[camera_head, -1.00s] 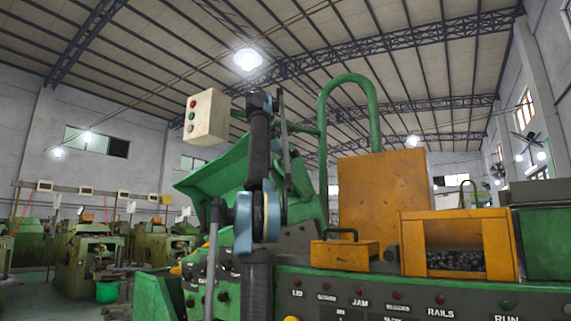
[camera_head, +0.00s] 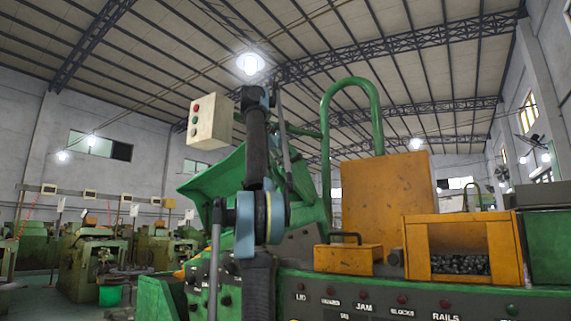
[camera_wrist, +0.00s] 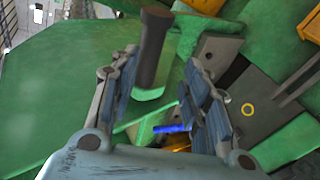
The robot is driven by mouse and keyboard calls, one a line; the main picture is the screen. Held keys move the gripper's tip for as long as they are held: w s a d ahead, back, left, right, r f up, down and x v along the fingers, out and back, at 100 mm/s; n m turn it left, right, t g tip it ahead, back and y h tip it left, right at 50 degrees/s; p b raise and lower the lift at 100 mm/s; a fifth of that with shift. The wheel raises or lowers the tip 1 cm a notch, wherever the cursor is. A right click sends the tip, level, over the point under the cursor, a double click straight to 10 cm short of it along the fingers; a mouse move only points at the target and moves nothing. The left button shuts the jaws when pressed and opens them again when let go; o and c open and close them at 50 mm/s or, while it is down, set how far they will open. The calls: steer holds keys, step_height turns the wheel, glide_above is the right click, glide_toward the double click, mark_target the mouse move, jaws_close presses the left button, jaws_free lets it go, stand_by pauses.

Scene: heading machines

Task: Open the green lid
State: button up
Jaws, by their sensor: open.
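The green lid (camera_head: 212,176) is a tilted green panel on the machine, left of my arm in the head view; my arm hides part of it. In the wrist view a broad green surface (camera_wrist: 45,95), which looks like the lid, fills the left side. A dark cylindrical handle (camera_wrist: 150,50) stands up from a green part there. My gripper (camera_wrist: 160,68) is open, with its fingertips on either side of the handle's lower part in the picture. The left finger looks close to it; I cannot tell whether they touch. The head view does not show the fingers clearly.
A control box (camera_head: 210,121) with buttons hangs left of my arm. An orange bin (camera_head: 462,228) with small dark parts and an orange panel (camera_head: 385,205) stand on the right. A green hoop pipe (camera_head: 379,120) rises behind. The labelled button panel (camera_head: 345,297) runs along the front.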

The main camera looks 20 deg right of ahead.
steer(key=s+a, duration=0.5)
steer(key=a, duration=0.2)
steer(key=shift+a, duration=0.15)
steer(key=shift+s, duration=0.1)
stand_by(0.4)
